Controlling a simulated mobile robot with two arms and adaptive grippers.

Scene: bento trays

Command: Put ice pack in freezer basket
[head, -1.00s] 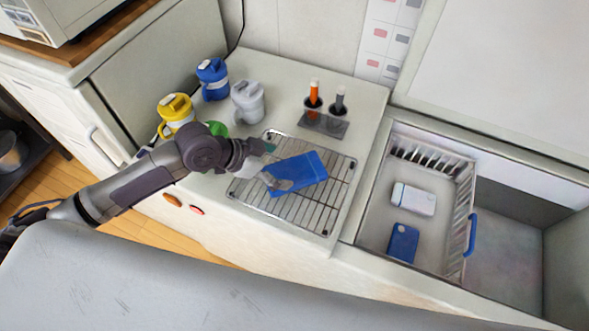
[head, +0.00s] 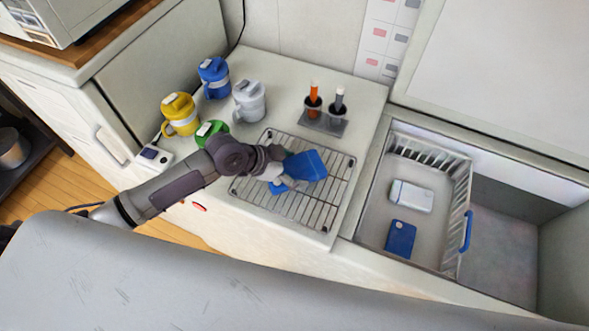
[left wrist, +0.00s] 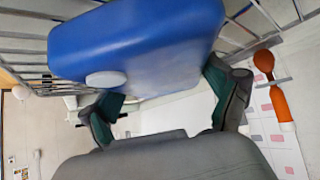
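A blue ice pack (head: 308,165) is at the wire rack (head: 322,226) on the white counter. My left gripper (head: 284,178) is over its left end and hides part of it. The freezer basket (head: 462,205) stands at the right in the open freezer. It holds a white pack (head: 410,197) and another blue pack (head: 401,239). My right gripper is out of view.
Yellow (head: 180,115), blue (head: 213,78), white (head: 249,101) and green (head: 210,133) containers stand left of the rack. A grey holder (head: 323,123) with orange- and grey-handled items is behind it. Bare basket floor shows around the two packs.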

